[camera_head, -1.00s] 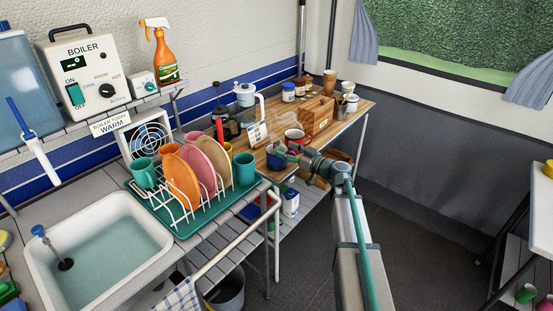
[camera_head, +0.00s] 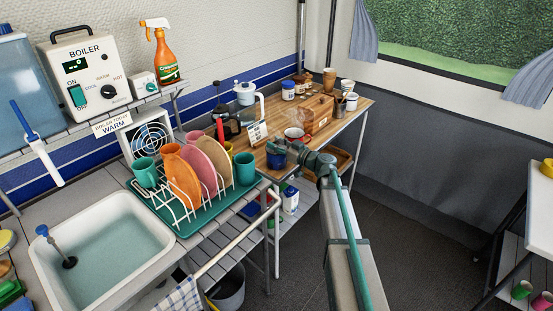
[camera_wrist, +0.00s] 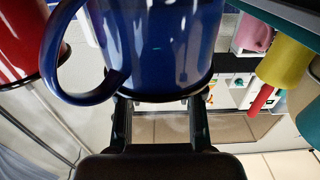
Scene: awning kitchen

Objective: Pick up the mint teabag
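I cannot make out a mint teabag in either view. My gripper (camera_head: 291,154) is at the front of the wooden worktop (camera_head: 335,125), close to a blue mug (camera_head: 275,158). In the wrist view my gripper (camera_wrist: 160,112) has its two fingers spread apart, with the tips at the lower edge of the blue mug (camera_wrist: 165,45). The mug's handle points left there. I cannot tell whether the fingers touch it. A brown wooden box (camera_head: 318,114) stands on the worktop behind; its contents are too small to tell.
A red mug (camera_head: 294,134) stands behind the blue one; it also shows at the left of the wrist view (camera_wrist: 30,40). A small sign (camera_head: 257,133) and French press (camera_head: 226,122) stand left. A dish rack (camera_head: 181,212) with plates and mugs is farther left. Jars stand behind.

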